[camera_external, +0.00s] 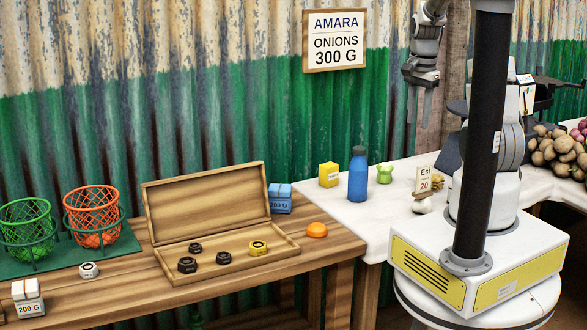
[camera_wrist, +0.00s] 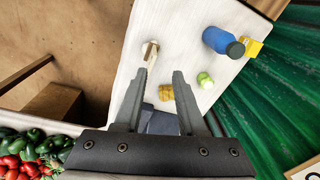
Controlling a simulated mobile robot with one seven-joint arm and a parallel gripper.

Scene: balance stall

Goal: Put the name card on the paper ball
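The name card (camera_external: 425,180), printed "Esi" and "20", stands upright with a brown foot on the white-covered table. In the wrist view the card (camera_wrist: 150,52) shows from above, near the left fingertip. A small white rounded lump (camera_external: 421,206), which looks like the paper ball, shows directly below the card in the external view. I cannot tell whether the two touch, and I cannot make out the lump in the wrist view. My gripper (camera_external: 419,114) is raised well above the table, pointing down. Its fingers (camera_wrist: 160,75) are apart with nothing between them.
A yellow-brown lump (camera_external: 438,183) is beside the card. A green figure (camera_external: 385,173), blue bottle (camera_external: 358,175) and yellow box (camera_external: 329,175) stand further left. Potatoes (camera_external: 555,150) are piled at right. A wooden table (camera_external: 330,247) holds an open box (camera_external: 215,270).

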